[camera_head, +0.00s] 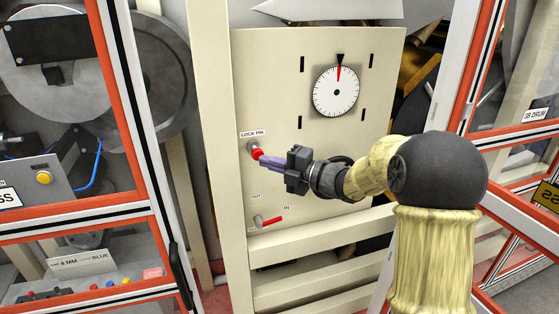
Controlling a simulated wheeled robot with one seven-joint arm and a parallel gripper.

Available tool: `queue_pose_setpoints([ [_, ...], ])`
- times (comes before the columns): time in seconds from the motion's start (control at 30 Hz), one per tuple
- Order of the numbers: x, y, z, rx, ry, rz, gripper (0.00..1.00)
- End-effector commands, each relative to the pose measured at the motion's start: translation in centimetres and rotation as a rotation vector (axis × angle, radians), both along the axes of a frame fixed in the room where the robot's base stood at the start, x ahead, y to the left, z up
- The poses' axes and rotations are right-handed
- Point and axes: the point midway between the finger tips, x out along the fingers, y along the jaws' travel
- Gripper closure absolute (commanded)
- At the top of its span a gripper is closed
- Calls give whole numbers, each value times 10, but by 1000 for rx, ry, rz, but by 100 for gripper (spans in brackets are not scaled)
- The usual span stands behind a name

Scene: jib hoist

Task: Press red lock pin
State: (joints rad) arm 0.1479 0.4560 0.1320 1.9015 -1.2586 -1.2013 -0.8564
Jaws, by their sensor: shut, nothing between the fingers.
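The red lock pin (257,154) sticks out of the cream panel (300,75), just below the "LOCK PIN" label (253,133). My gripper (262,160) is shut and empty, with its purple fingers pointing left at the pin. The fingertips overlap the pin's lower right edge in the picture. They look at or very near it, but I cannot tell whether they touch. The fingers hide part of the pin's right side.
A white dial (336,91) with a red pointer is at the panel's upper right. A red lever (267,222) by OUT and IN labels sits below the pin. Orange-framed doors (118,95) stand at left and right. A grey box with a yellow button (44,178) is at left.

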Motion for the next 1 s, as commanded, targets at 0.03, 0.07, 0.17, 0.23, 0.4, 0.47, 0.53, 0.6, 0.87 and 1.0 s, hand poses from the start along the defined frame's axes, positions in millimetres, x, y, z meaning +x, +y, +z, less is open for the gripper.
queue_pose_setpoints([
  [0.03, 5, 2, 3, 0, 1, 1, 100],
  [0.07, 7, 2, 3, 0, 1, 1, 100],
  [0.17, 12, 3, 1, 0, 1, 0, 100],
  [0.23, 13, 4, 0, 0, 0, 0, 100],
  [0.4, 13, 3, 0, 0, 0, -1, 100],
  [0.47, 13, 3, 0, 0, 0, -1, 100],
  [0.53, 13, 4, -1, 0, 0, 0, 100],
  [0.6, 16, 4, -1, 0, -1, 0, 100],
  [0.87, 39, 11, -2, 0, -1, 0, 100],
  [1.0, 44, 12, 0, 1, 0, -2, 100],
])
